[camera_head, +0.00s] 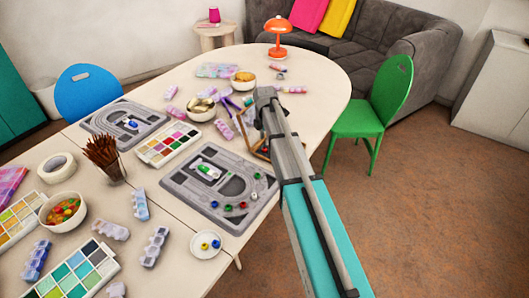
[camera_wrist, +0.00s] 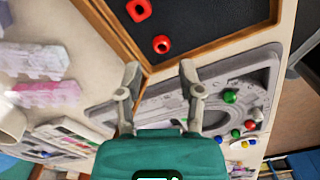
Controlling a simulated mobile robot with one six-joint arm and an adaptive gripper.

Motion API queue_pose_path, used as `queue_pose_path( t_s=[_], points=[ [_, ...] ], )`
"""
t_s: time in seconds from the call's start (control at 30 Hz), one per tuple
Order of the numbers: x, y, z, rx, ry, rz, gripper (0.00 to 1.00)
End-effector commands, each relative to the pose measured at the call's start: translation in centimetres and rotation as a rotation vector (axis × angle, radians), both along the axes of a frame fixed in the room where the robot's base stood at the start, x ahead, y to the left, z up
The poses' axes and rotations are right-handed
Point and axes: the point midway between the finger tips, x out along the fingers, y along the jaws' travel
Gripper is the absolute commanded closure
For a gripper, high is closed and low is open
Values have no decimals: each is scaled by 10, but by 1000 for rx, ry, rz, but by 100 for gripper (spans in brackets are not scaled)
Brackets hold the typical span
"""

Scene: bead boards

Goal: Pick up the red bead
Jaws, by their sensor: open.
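Two red beads lie on the dark floor of a wood-framed tray (camera_wrist: 150,72) in the wrist view. One red bead (camera_wrist: 161,44) lies nearer my gripper, and a larger squarish red bead (camera_wrist: 139,9) with a dark hole lies farther off at the top edge. Another red bead (camera_head: 254,195) is on the grey bead board (camera_head: 180,180) in the head view. My gripper (camera_wrist: 160,68) is open and empty, its fingertips apart near the tray's wooden edge, below the nearer red bead in the picture. In the head view my arm hides much of the tray.
Green, blue and other beads lie on the near board. A paint palette (camera_head: 168,144), a brush cup (camera_head: 107,158) and a small white dish (camera_head: 205,244) stand on the table. An orange lamp (camera_head: 277,35) is at the far end. A green chair (camera_head: 372,110) stands right.

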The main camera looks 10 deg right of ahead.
Motion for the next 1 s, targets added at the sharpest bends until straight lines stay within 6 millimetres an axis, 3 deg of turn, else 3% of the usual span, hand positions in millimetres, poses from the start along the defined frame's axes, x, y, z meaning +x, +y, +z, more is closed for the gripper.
queue_pose_path(
  t_s=[0.37,1.0],
  points=[
    [0,0,-4,0,0,0,52],
    [-3,2,-48,0,0,0,52]
  ],
)
